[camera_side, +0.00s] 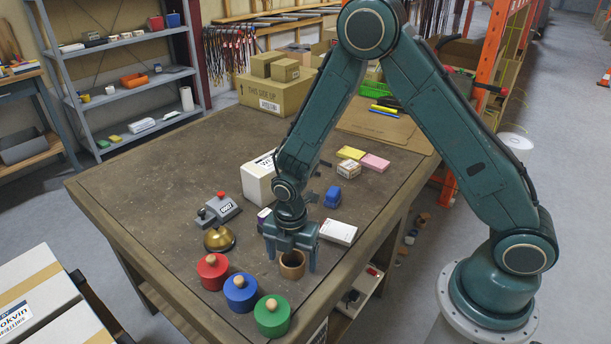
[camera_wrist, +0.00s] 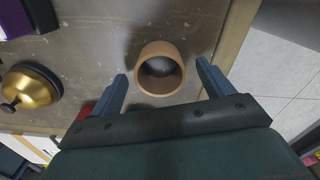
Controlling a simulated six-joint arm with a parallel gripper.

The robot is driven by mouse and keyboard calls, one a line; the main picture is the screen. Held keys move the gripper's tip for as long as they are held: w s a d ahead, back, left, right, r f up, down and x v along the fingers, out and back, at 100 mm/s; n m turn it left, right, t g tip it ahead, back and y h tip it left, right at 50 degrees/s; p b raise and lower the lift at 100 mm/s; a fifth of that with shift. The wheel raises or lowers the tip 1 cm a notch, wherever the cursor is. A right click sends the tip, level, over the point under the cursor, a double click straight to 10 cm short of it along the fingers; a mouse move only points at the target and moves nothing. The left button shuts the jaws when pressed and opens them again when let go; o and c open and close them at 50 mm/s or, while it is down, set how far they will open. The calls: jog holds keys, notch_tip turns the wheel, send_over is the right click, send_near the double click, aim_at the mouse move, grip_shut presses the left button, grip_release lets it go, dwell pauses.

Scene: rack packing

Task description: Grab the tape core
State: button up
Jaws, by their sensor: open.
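The tape core (camera_side: 291,265) is a short brown cardboard ring standing on the table near its front right edge. In the wrist view the tape core (camera_wrist: 160,68) shows from above, with its hollow middle open. My gripper (camera_side: 291,262) is low over the table, pointing down, with its fingers apart around the tape core. In the wrist view my gripper (camera_wrist: 162,76) has one finger on each side of the ring, with a gap on both sides. No contact shows.
A red (camera_side: 213,271), a blue (camera_side: 240,292) and a green (camera_side: 271,315) knobbed cylinder stand to the left. A brass bell (camera_side: 219,239) sits behind them. A white box (camera_side: 338,232) lies close on the right. The table edge (camera_wrist: 236,36) is near the core.

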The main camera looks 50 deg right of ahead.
jog(key=shift+f, duration=0.85)
jog(key=c, duration=1.1)
